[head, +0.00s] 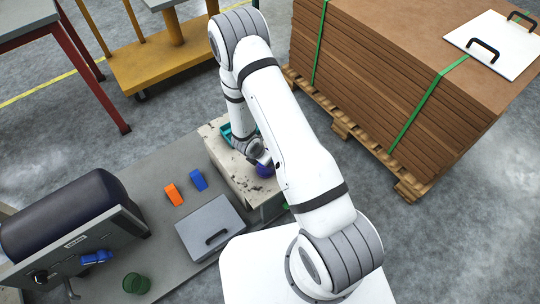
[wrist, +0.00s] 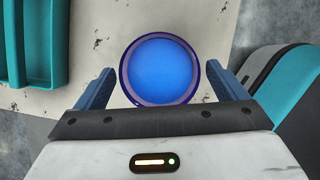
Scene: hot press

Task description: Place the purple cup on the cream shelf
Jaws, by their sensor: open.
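The purple cup (wrist: 126,82) stands upright on the cream shelf (wrist: 95,20), seen from above in the wrist view with a purple rim and a bright blue inside. My gripper (wrist: 161,80) is open, one blue finger on each side of the cup, with a small gap showing on both sides. In the head view the cup (head: 265,170) is partly covered by my gripper (head: 258,158), on the worn cream shelf (head: 217,150) beside the grey bench. Whether the fingers touch the cup's lower wall is hidden.
A teal tray (wrist: 58,45) lies on the shelf, left of the cup. A teal and grey object (wrist: 290,90) is close on the right. The bench (head: 150,172) holds an orange block (head: 174,195), a blue block (head: 198,180), a grey lidded box (head: 210,226) and a green cup (head: 136,283). Stacked boards (head: 370,80) stand behind.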

